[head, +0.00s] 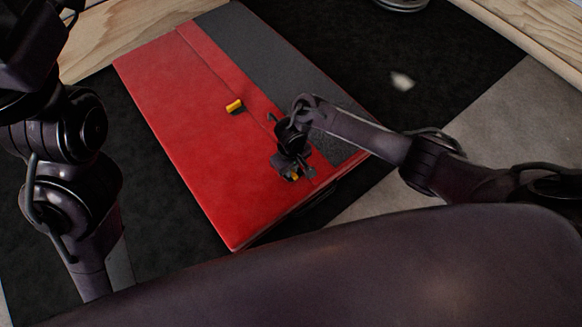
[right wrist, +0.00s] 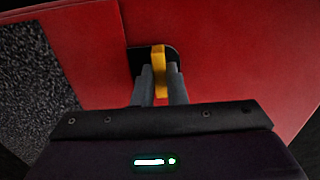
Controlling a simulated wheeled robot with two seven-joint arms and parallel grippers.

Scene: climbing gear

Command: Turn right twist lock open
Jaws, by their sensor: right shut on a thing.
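The right twist lock is a yellow tab (right wrist: 158,62) on a black plate, set in the red face of a large case or pad (head: 185,125). In the right wrist view the tab stands upright in the picture, between the two grey fingers of my right gripper (right wrist: 160,88), which is shut on it. In the head view my right gripper (head: 292,174) hides most of this lock; only a bit of yellow shows. The left twist lock (head: 235,105), also yellow, sits further up the same seam with nothing touching it. My left arm is at the left; its gripper is not visible.
The red case has a dark grey panel (head: 275,60) along its far right side and lies on a black mat (head: 450,60). A small pale lump (head: 401,81) lies on the mat. Wooden boards (head: 130,40) edge the area, and a metal round object (head: 401,4) is at the top.

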